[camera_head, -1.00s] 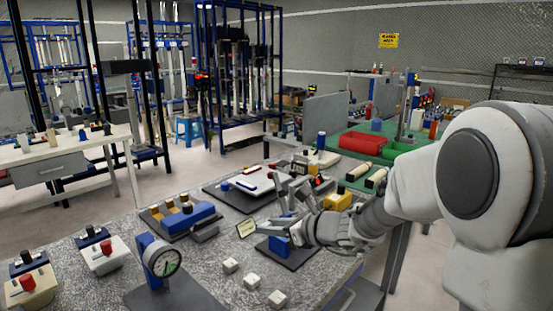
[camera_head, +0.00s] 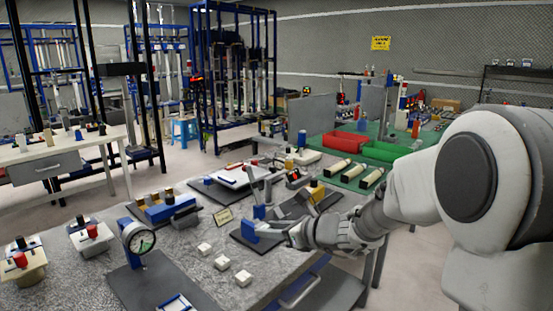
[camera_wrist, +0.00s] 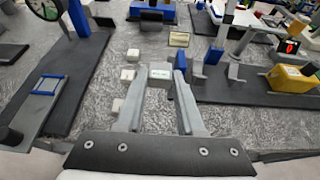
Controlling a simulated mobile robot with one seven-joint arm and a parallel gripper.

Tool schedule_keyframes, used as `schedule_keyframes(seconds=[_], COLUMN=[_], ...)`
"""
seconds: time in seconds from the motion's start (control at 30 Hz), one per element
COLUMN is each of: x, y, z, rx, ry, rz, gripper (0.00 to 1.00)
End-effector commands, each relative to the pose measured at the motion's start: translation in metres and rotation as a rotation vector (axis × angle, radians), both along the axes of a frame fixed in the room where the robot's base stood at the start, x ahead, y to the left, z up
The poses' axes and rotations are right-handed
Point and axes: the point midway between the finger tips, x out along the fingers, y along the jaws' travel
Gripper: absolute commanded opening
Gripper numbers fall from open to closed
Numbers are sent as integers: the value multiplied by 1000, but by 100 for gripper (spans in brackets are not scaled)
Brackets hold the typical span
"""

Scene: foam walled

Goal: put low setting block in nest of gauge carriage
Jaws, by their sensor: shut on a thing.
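My gripper (camera_wrist: 160,76) is shut on a small grey block with a white label (camera_wrist: 159,75) in the wrist view, apparently a setting block. The label's text is too small to read. In the head view my gripper (camera_head: 260,229) is over the table beside a dark plate with a blue post, and the held block cannot be made out. A dial gauge (camera_head: 139,239) stands on a dark base at front left. A blue-edged frame (camera_head: 175,305) lies on that base, apparently the carriage nest. It also shows at left in the wrist view (camera_wrist: 50,84).
Several white blocks (camera_head: 222,263) stand on the grey table between the gripper and the gauge base. A small sign (camera_head: 222,216) stands behind them. A blue-and-grey holder (camera_head: 168,208) is further back. A yellow block (camera_wrist: 288,78) is at right in the wrist view.

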Motion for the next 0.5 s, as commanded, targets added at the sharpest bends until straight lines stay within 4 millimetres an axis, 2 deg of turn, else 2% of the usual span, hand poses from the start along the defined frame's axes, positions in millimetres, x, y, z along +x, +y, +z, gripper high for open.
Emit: schedule_keyframes(seconds=[0.3,0.5], x=[-20,-36], y=[-80,-125], z=[-37,-55], rx=[35,21], ry=[1,0], rz=[-278,-440], gripper=[0,0])
